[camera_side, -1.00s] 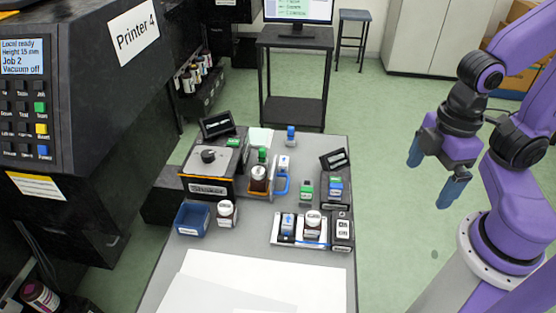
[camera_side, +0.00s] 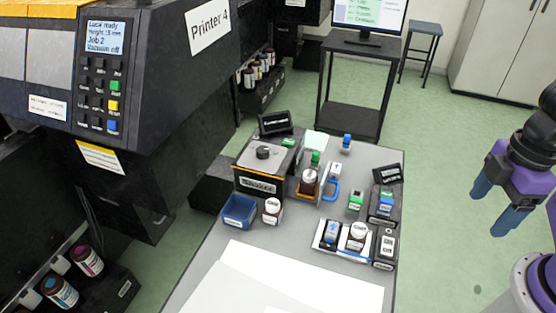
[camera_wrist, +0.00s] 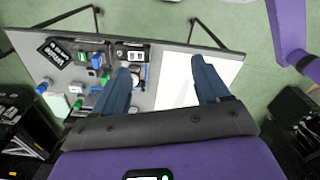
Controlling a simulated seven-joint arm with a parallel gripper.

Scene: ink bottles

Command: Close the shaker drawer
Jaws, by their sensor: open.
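The shaker (camera_side: 263,165) is a dark box with a grey top, a black knob and an orange strip along its labelled front. It stands at the back left of the grey table. A brown bottle with a white cap (camera_side: 308,182) stands beside the shaker's right side, in an orange-edged holder. I cannot tell for sure if this holder is the pulled-out drawer. My gripper (camera_side: 492,208) is open and empty, off the table's right side and well apart from the shaker. In the wrist view its two blue fingers (camera_wrist: 163,66) hang apart over the table.
A blue bin (camera_side: 239,211) and a white-capped bottle (camera_side: 272,210) stand in front of the shaker. A white tray (camera_side: 322,246) with bottles lies to the right. A blue-handled item (camera_side: 331,190) and small green- and blue-topped bottles stand between. White sheets cover the table's front.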

